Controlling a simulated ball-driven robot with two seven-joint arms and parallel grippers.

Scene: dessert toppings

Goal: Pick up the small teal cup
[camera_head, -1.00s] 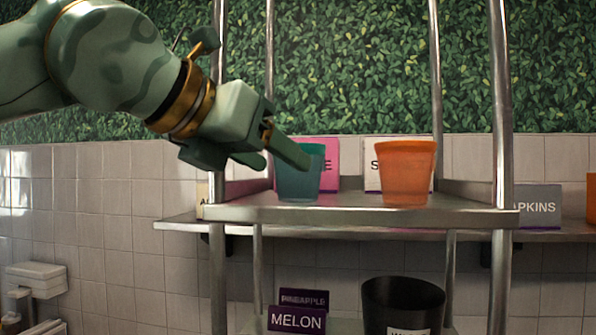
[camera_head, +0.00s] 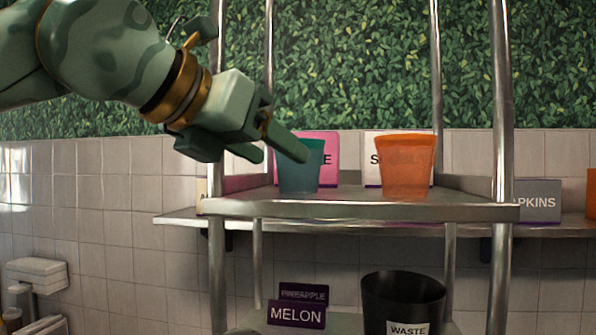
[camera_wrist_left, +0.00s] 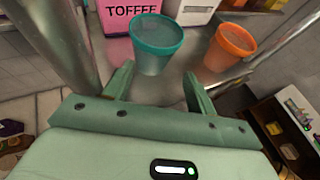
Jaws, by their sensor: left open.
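The small teal cup (camera_head: 299,172) stands upright on the upper metal shelf at its left part. My left gripper (camera_head: 281,152) is open, and in the head view one finger overlaps the cup's upper left. In the left wrist view the teal cup (camera_wrist_left: 155,48) is ahead of the open fingers (camera_wrist_left: 157,84), roughly between their lines. The fingers do not appear closed on it; whether they touch it cannot be told. My right gripper is not in view.
An orange cup (camera_head: 406,168) stands right of the teal cup. A pink TOFFEE box (camera_wrist_left: 130,17) is behind. Metal posts (camera_head: 500,120) flank the shelf (camera_head: 350,212). A black waste bin (camera_head: 402,295) and MELON sign (camera_head: 297,315) are below.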

